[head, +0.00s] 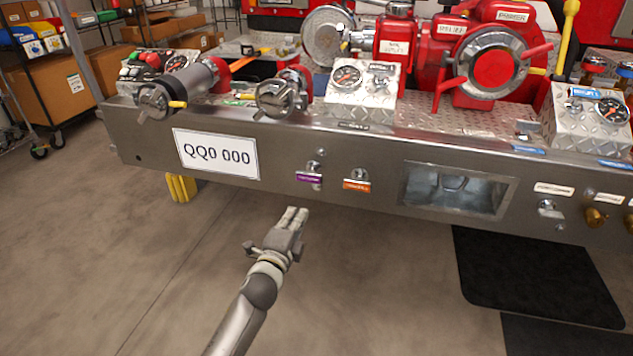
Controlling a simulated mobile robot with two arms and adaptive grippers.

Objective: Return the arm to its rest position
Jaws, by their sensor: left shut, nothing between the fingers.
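My left gripper (293,217) is at the middle of the head view, in front of and below the steel bumper (375,155). Its fingers are shut and empty, and point up toward the bumper's face. The fingertips look apart from the bumper, below a small valve with a purple label (309,177) and one with an orange label (357,185). My left arm (245,315) comes up from the bottom of the view. My right gripper is not in view.
The bumper carries a white plate (216,154), a recessed window (457,190) and red pump fittings (488,67) on top. A shelf cart (30,70) with boxes stands at the far left. Black mats (530,275) lie at right. The floor (110,260) at left is clear.

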